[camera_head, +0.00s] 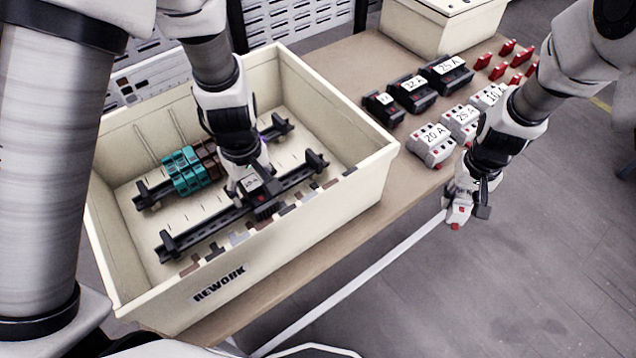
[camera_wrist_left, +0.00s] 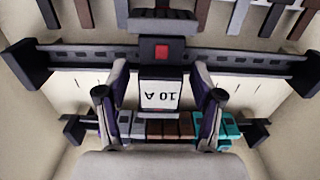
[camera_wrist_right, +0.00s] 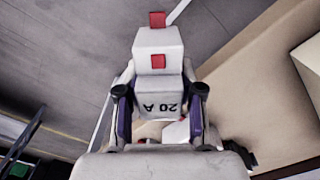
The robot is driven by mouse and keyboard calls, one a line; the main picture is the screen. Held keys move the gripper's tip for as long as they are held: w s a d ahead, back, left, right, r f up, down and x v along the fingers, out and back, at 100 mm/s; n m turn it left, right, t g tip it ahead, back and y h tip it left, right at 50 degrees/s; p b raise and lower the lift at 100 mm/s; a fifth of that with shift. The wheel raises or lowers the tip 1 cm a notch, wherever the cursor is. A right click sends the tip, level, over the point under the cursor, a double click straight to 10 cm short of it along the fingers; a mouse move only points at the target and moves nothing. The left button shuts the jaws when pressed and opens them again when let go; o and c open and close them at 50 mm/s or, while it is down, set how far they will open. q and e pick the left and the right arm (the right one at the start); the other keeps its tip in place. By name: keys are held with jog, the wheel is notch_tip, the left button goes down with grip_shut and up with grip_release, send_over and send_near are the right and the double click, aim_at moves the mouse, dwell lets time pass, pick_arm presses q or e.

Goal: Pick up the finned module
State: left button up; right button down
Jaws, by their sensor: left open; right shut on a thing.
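A dark module (camera_wrist_left: 163,52) sits on the near black rail in the bin. It has a red button, a white label reading 10 A and a ridged black end, which seems to be the fins. It also shows in the head view (camera_head: 266,199). My left gripper (camera_wrist_left: 160,97) is open, with one finger on each side of the labelled part, apparently with gaps. My right gripper (camera_wrist_right: 160,100) is shut on a white module (camera_wrist_right: 158,50) with red parts and a 20 A label. It holds this module beyond the table's edge, over the floor.
The cream REWORK bin (camera_head: 350,185) has high walls around my left gripper. Teal blocks (camera_head: 186,170) and brown blocks sit on the far rail. Black modules (camera_head: 412,92), white modules (camera_head: 431,146) and red pieces (camera_head: 507,47) stand on the table (camera_head: 340,60).

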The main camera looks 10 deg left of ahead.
aim_at(252, 183)
pick_arm(q)
jog(key=shift+r, duration=0.1)
grip_shut()
